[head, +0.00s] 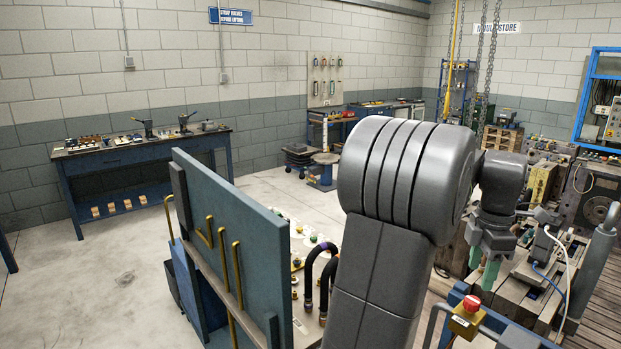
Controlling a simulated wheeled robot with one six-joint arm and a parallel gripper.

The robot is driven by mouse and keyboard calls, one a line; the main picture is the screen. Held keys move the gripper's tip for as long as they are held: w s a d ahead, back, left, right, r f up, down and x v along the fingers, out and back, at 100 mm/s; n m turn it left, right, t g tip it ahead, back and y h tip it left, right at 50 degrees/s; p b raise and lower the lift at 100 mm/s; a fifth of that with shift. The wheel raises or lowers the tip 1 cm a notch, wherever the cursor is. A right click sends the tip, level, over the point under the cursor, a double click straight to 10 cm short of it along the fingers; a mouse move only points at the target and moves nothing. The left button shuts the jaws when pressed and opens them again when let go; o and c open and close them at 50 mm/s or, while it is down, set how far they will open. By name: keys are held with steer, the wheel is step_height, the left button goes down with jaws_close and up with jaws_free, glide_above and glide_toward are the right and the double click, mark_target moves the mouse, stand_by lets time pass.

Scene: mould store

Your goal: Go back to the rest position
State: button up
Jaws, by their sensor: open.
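My gripper (482,268) shows in the right half of the head view, below the wrist at the end of my raised grey arm. It points down. Its two green-tipped fingers are apart and I see nothing held between them. It hangs in front of a grey metal mould block (528,272) on the right; I cannot tell how high it is above or whether it touches anything. My arm's large elbow hides part of the floor and wall behind.
A blue panel (235,250) with yellow hooks stands close at left centre, black hoses (320,270) beside it. Chains (488,60) hang near the arm. A red button (472,303) on a yellow box is at front right. A workbench (140,155) lines the wall; floor at left is clear.

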mark_target(473, 300)
step_height(473, 300, down, 8)
steer(key=shift+r+p, duration=0.1)
steer(key=shift+p, duration=0.25)
steer(key=m, duration=0.5)
steer(key=shift+b, duration=0.4)
steer(key=m+b, duration=0.1)
steer(key=m, duration=0.3)
steer(key=m+b, duration=0.1)
steer(key=m, duration=0.4)
steer(key=shift+m+b, duration=0.95)
steer(key=shift+m, duration=1.15)
